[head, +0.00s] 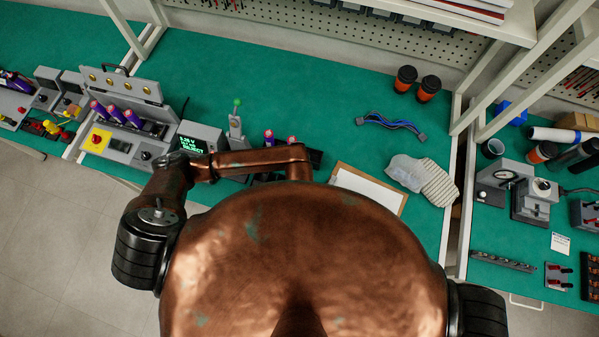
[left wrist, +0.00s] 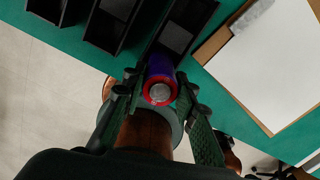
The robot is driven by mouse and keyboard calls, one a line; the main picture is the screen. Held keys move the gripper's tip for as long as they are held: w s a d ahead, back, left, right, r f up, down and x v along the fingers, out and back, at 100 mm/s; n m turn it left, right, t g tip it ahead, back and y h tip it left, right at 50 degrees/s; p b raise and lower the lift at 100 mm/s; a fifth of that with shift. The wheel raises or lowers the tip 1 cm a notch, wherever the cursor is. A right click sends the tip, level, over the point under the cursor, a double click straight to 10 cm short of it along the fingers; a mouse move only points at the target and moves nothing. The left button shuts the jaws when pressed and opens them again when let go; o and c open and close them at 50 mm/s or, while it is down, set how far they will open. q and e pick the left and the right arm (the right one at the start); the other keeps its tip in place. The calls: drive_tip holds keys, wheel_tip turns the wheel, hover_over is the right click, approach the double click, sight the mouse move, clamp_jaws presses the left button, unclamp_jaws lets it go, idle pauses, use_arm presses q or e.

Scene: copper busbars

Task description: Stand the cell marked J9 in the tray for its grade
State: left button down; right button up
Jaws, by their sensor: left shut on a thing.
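A purple cell (left wrist: 160,82) with a red ring and a grey end cap is between the fingers of my left gripper (left wrist: 158,92) in the left wrist view. The gripper is shut on it. I cannot read a mark on the cell. Black trays stand just beyond it: a right one (left wrist: 185,28), a middle one (left wrist: 111,22) and a left one (left wrist: 50,9). The cell overlaps the right tray's near end in view; I cannot tell whether it is inside. In the head view my arm hides much of the trays. My right gripper is out of view.
A tester display (head: 192,146) shows a voltage and what looks like REJECT. Two cells with pink tops (head: 268,138) show behind my arm. A clipboard (head: 368,188) lies right of the trays.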

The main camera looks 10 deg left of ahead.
use_arm(q)
drive_tip(key=shift+f, duration=0.25)
drive_tip(key=c, duration=1.5)
unclamp_jaws()
drive_tip(key=shift+o, duration=0.2)
drive_tip(key=shift+r, duration=0.1)
wheel_tip(320, 180, up, 6)
drive_tip(key=p, duration=0.4)
